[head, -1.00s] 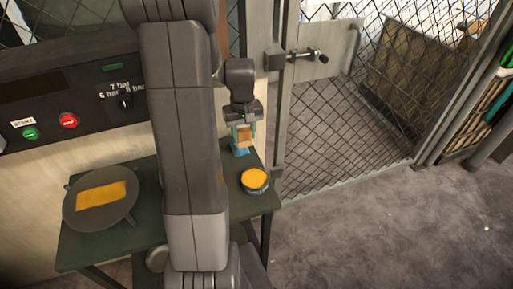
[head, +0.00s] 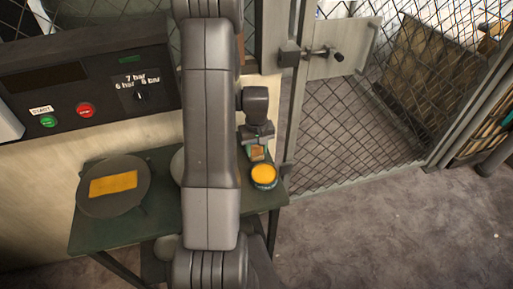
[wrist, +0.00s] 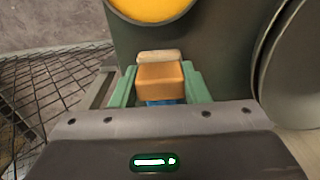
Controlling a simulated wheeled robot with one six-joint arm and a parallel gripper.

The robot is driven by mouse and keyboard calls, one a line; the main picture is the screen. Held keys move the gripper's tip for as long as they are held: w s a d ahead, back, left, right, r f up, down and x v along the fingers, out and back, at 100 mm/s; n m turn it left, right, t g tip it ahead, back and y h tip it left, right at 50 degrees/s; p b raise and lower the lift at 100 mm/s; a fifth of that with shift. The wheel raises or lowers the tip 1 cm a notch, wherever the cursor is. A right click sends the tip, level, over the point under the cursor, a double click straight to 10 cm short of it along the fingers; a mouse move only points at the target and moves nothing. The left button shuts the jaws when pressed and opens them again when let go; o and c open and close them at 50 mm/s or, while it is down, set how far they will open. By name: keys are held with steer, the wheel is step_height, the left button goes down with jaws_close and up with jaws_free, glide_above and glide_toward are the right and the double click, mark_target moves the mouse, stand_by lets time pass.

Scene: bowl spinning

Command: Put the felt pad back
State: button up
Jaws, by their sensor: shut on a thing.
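My gripper (head: 257,152) is low over the right end of the green table (head: 104,238). In the wrist view its two green fingers (wrist: 160,82) are shut on a small orange-brown block (wrist: 161,77), which looks like the felt pad. A beige edge (wrist: 158,56) shows just beyond the block. A blue piece (wrist: 164,102) shows below the block, partly hidden; I cannot tell whether they touch. My arm hides the middle of the table in the head view.
A round tin with a yellow-orange top (head: 264,174) stands close in front of my gripper. A dark disc with a yellow rectangle (head: 113,184) is at the table's left. A control panel (head: 90,92) and a mesh fence (head: 345,130) stand behind. Open floor lies right.

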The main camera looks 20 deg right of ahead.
mark_target(256, 146)
steer(key=shift+f, duration=0.2)
steer(key=o, duration=0.9)
steer(key=shift+r, duration=0.1)
steer(key=shift+o, duration=0.2)
step_height(256, 146, up, 12)
steer(key=shift+r+b, duration=0.15)
steer(key=shift+b, duration=0.25)
